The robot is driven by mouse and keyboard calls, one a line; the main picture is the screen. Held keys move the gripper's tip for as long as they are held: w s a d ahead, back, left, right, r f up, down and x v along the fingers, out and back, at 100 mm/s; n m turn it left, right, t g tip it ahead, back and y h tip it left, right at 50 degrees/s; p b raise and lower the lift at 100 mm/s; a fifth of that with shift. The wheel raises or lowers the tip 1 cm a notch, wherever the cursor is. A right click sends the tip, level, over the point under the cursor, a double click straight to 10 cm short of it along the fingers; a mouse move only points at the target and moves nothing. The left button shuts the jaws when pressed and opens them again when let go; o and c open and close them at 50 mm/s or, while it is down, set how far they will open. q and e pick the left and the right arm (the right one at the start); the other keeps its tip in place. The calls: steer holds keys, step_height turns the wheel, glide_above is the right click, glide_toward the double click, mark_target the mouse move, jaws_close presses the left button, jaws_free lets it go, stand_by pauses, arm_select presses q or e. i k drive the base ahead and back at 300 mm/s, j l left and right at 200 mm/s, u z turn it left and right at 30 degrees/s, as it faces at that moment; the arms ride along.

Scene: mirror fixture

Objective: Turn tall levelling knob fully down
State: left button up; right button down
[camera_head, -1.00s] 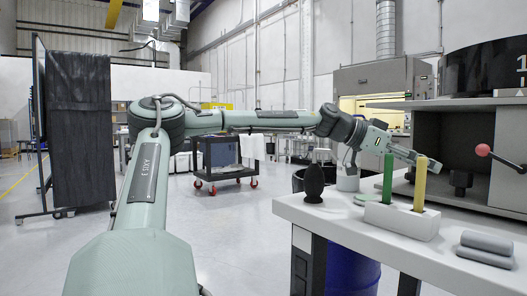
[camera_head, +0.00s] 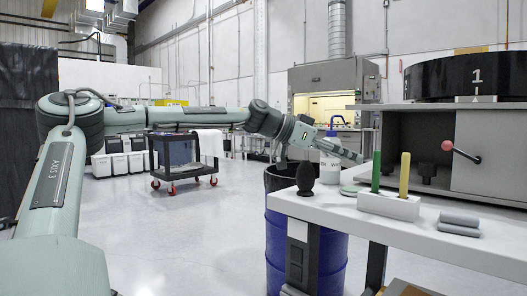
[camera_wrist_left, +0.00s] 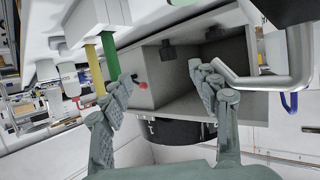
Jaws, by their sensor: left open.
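Two dark knobs stand inside the open grey housing. One dark knob (camera_head: 429,171) shows in the head view; in the left wrist view, which is upside down, there is a nearer knob (camera_wrist_left: 168,50) and a second knob (camera_wrist_left: 213,33). I cannot tell for sure which is the tall levelling knob. My left gripper (camera_head: 347,153) is over the bench's back left, left of the green stick and short of the housing. In the left wrist view its spread fingers (camera_wrist_left: 163,90) are empty and touch no knob. My right gripper is not in view.
A white block (camera_head: 388,205) holds a green stick (camera_head: 376,171) and a yellow stick (camera_head: 404,174), close to the gripper. A blue-topped bottle (camera_head: 331,168) and a black oval object (camera_head: 305,179) stand left. A red-ball lever (camera_head: 448,146) juts from the housing (camera_head: 487,148).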

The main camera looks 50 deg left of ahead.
mark_target(427, 170)
steer(key=k+j+u, duration=0.1)
steer(key=k, duration=0.3)
steer(key=l+z, duration=0.1)
steer(key=i+j, duration=0.1)
steer(key=i, duration=0.55)
steer(key=i+j+z, duration=0.1)
steer(key=i, duration=0.5)
